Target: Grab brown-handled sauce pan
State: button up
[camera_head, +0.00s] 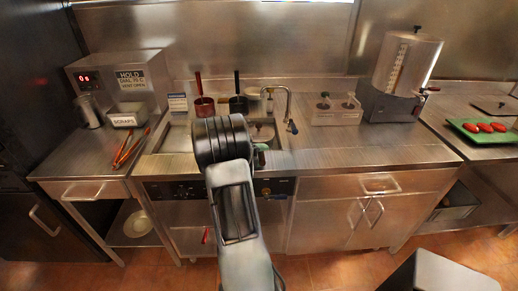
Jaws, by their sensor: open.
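A small sauce pan with a reddish-brown handle (203,103) sits at the back left of the steel sink counter, handle pointing up. A second, dark pan with a black handle (238,104) stands just to its right. My arm reaches up the middle of the view, its dark ribbed joint in front of the sink and below the two pans in the picture. The jaws of my gripper are not visible; the arm hides what lies behind it. Nothing is seen touching the brown-handled pan.
A faucet (289,112) rises right of the pans. A holding unit (122,84) and orange-handled tongs (131,149) are at left. A dispenser (405,68) and a green tray (465,134) with red items are at right. The counter right of the sink is mostly clear.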

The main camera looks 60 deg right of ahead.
jog(key=shift+c, duration=0.2)
grip_shut()
dwell(1.0)
jog(key=shift+r, duration=0.25)
